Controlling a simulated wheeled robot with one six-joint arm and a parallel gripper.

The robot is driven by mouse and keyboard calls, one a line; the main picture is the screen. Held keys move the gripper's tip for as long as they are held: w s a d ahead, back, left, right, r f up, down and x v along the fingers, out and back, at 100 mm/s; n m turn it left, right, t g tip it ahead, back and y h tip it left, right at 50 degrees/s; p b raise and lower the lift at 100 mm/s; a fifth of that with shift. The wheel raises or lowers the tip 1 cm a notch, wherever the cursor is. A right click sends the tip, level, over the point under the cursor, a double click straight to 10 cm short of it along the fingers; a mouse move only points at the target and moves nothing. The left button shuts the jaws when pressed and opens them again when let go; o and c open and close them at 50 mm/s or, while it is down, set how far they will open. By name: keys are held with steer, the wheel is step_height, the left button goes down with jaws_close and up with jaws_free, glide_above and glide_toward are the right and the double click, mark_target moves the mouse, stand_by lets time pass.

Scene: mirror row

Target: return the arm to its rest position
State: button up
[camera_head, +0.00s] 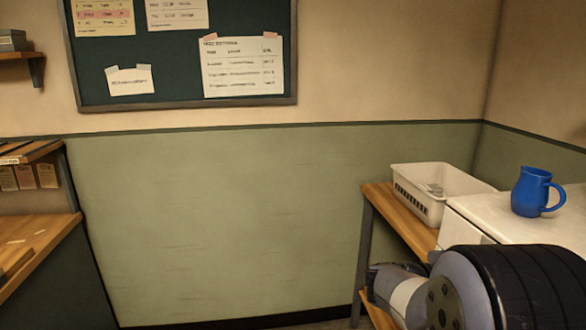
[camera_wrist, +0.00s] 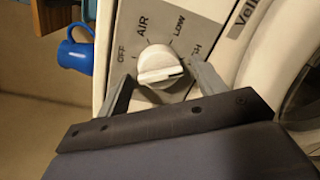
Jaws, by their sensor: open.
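My gripper (camera_wrist: 163,76) shows in the wrist view with its two grey fingers apart, one on each side of a white dial knob (camera_wrist: 157,64). The fingers appear clear of the knob, but I cannot tell how far it lies ahead of them. In the head view my arm (camera_head: 455,292) fills the lower right corner, and my gripper is out of sight there.
A blue jug (camera_head: 529,192) stands on the white machine top (camera_head: 485,210). A white basket (camera_head: 445,172) sits on a wooden table (camera_head: 405,222) beside it. A wooden bench (camera_head: 40,240) is at left. The green wall between is clear, with a notice board (camera_head: 155,55) above.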

steer(key=shift+n+g+p, duration=0.3)
steer(key=shift+n+p, duration=1)
steer(key=shift+p, duration=0.4)
